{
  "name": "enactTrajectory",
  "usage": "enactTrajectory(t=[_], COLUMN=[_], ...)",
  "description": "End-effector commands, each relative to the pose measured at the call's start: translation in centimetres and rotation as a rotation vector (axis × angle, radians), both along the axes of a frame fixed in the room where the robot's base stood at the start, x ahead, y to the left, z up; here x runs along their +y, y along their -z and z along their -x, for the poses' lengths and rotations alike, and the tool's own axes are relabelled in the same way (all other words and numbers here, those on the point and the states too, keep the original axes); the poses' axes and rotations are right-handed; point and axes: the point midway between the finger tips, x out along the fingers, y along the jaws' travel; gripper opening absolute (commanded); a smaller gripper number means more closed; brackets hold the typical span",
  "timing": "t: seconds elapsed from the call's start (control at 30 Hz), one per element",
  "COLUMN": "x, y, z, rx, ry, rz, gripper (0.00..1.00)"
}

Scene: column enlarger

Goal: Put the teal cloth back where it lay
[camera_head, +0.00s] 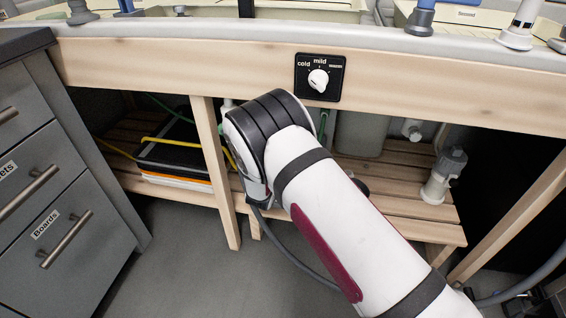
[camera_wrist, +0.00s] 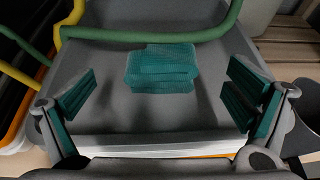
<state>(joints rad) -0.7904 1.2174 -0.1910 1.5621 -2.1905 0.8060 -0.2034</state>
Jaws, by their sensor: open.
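The teal cloth (camera_wrist: 161,67) is a small folded, layered pad in the upper middle of the wrist view. It appears to lie on a flat dark grey surface (camera_wrist: 120,118). My gripper (camera_wrist: 163,90) is open above that surface, with one teal-padded finger to the left of the cloth and one to the right. There is a clear gap between each finger and the cloth. In the head view my arm reaches under the sink bench and hides the gripper and the cloth.
A green hose (camera_wrist: 150,36) crosses just beyond the cloth, and a yellow hose (camera_wrist: 57,45) runs at its left. Under the bench is a slatted wooden shelf (camera_head: 405,196) with a stack of trays (camera_head: 176,160). A wooden leg (camera_head: 216,175) stands left of my arm; grey drawers (camera_head: 60,190) are further left.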

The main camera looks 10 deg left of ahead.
Motion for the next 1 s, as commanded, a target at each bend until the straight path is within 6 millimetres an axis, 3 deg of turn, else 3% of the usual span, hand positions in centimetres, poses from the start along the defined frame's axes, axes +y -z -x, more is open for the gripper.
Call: enactTrajectory(t=[0.53,1.0], x=[0.1,0.2], y=[-0.8,-0.9], z=[1.8,2.1], rx=[0.000,0.000], ry=[0.000,0.000], rz=[-0.001,0.000], gripper=[0.98,0.98])
